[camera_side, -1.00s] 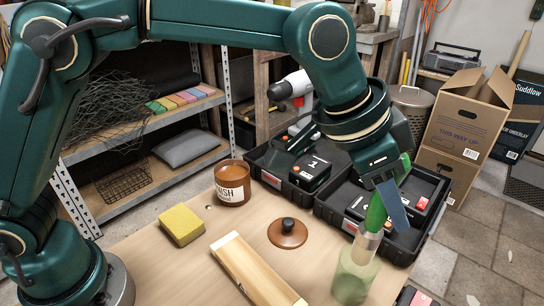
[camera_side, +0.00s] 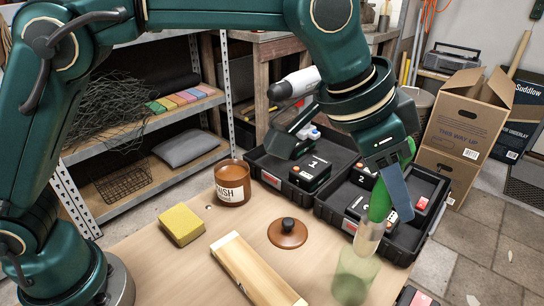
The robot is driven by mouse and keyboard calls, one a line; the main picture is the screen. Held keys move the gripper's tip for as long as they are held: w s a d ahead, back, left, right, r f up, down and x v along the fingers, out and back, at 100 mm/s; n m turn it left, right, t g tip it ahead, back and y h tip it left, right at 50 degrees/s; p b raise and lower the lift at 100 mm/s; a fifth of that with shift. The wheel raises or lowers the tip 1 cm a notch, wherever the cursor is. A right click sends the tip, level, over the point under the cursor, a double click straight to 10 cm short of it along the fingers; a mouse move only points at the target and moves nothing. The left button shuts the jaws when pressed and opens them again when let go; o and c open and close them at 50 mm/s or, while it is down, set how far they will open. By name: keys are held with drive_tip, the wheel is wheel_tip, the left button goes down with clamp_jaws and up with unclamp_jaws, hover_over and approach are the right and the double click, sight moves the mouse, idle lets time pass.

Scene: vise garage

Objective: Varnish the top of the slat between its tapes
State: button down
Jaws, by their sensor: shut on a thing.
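My gripper (camera_side: 388,192) is shut on a green-handled brush (camera_side: 380,201), which tilts slightly and points down. Its pale lower part reaches the mouth of a clear jar (camera_side: 352,283) holding greenish liquid, at the table's right front. How deep the tip sits is unclear. The slat (camera_side: 255,273) is pale wood and lies diagonally at the front; its near end meets the picture's edge. A brown round lid with a dark knob (camera_side: 287,233) lies to the right of the slat.
A yellow sponge (camera_side: 181,225) lies left of the slat. Open black tool cases (camera_side: 330,208) with tools in them stand behind the table (camera_side: 130,255). A red-pink item (camera_side: 415,298) sits at the front right. The tabletop around the lid is clear.

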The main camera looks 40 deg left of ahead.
drive_tip(key=shift+m, duration=0.3)
drive_tip(key=shift+s+a+f+m, duration=0.15)
drive_tip(key=shift+s+f+m, duration=0.1)
drive_tip(key=shift+m, duration=0.15)
drive_tip(key=w+a+r+y, duration=0.2)
drive_tip(key=a+y, duration=0.2)
drive_tip(key=a, duration=2.4)
drive_tip(key=shift+n, duration=0.3)
drive_tip(key=shift+w+d+f, duration=0.15)
drive_tip(key=shift+f, duration=1.25)
drive_tip(key=shift+w+d+f, duration=0.1)
drive_tip(key=shift+f, duration=1.25)
drive_tip(key=shift+f, duration=0.7)
